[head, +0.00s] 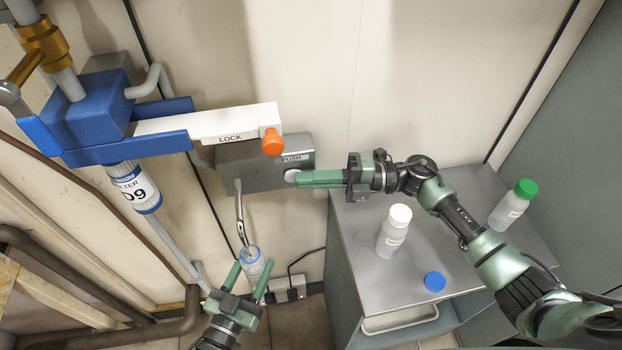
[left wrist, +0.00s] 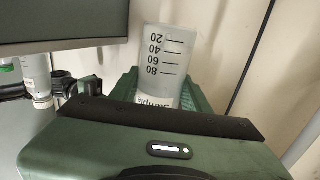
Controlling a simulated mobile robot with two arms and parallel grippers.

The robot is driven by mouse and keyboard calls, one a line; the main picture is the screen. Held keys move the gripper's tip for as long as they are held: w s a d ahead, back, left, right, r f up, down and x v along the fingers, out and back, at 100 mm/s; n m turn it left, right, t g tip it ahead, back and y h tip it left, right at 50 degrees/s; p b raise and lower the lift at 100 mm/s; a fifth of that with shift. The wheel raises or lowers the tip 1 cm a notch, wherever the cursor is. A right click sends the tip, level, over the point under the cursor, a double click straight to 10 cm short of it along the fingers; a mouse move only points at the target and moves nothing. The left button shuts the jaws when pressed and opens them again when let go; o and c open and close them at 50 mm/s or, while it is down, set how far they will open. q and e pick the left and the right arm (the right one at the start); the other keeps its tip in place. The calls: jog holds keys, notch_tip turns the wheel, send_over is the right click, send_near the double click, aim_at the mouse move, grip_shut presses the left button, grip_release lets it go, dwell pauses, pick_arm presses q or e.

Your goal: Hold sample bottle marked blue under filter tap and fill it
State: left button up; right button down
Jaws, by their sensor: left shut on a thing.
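The open sample bottle (head: 254,264), with a bluish rim, is held between the fingers of my left gripper (head: 252,270), at the lower end of the thin metal tap spout (head: 240,212). In the left wrist view the bottle (left wrist: 168,55) is translucent with volume marks and a partly hidden label. I cannot tell its water level. The grey tap box (head: 245,165) carries a round button (head: 291,176) beside the word PUSH. My right gripper (head: 300,179) has its fingers together, with their tips at the button. The loose blue cap (head: 434,281) lies on the cart.
The grey cart (head: 450,240) also holds a white-capped bottle (head: 394,231) and a green-capped bottle (head: 512,205). A blue filter assembly (head: 97,105) with a white LOCK lever (head: 215,124) is mounted upper left. A socket box (head: 287,288) with a cable is near the left gripper.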

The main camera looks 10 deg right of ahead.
pick_arm(q)
jog(key=shift+a, duration=0.1)
pick_arm(e)
jog(key=shift+w+d+r+t, duration=0.1)
jog(key=shift+w+d+t, duration=0.25)
jog(key=shift+d, duration=0.2)
pick_arm(q)
jog(key=shift+w+f, duration=0.15)
jog(key=shift+w, duration=0.1)
pick_arm(e)
jog(key=s+d, duration=0.2)
jog(key=d, duration=0.6)
jog(key=shift+d, duration=0.4)
jog(key=shift+s, duration=0.1)
pick_arm(q)
jog(key=s+f+p, duration=0.1)
jog(key=s, duration=0.9)
pick_arm(e)
jog(key=shift+r, duration=0.4)
dwell(0.6)
